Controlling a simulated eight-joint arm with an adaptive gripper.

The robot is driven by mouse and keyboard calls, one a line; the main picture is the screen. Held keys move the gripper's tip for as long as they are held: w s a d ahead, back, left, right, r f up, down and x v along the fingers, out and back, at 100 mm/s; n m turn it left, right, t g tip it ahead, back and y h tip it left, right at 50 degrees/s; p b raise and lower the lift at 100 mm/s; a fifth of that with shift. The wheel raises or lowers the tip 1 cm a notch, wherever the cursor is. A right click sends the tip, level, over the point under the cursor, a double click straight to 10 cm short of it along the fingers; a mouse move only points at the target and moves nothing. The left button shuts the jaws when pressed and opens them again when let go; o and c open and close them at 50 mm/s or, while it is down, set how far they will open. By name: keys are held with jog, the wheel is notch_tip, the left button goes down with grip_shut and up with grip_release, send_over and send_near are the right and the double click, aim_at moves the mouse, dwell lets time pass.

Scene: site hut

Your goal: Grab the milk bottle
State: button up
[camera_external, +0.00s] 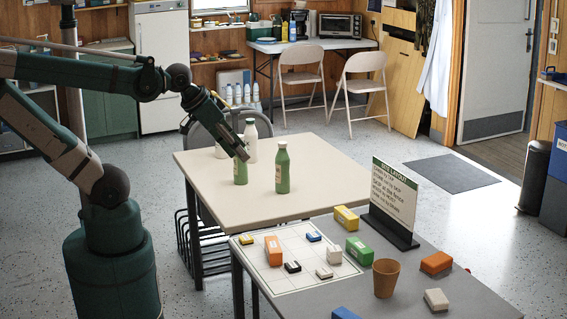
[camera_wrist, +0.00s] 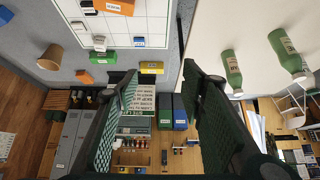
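A white, milk-like bottle (camera_external: 251,142) stands upright toward the back of the beige table (camera_external: 325,185) in the external view. Two green bottles, one on the left (camera_wrist: 231,68) and one farther right (camera_wrist: 286,52), also show in the wrist view. My gripper (camera_external: 241,154) overlaps the left green bottle's top in the external view. In the wrist view my gripper (camera_wrist: 160,84) is open, with nothing between its fingers.
A grey table (camera_external: 455,294) in front holds a gridded sheet (camera_external: 300,239), several coloured blocks, a brown cup (camera_external: 386,278) and an upright sign (camera_external: 394,196). Two folding chairs, left (camera_external: 300,77) and right (camera_external: 363,84), stand behind. The beige table's right side is clear.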

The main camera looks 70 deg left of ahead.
dwell(0.3)
jog(key=o, duration=0.5)
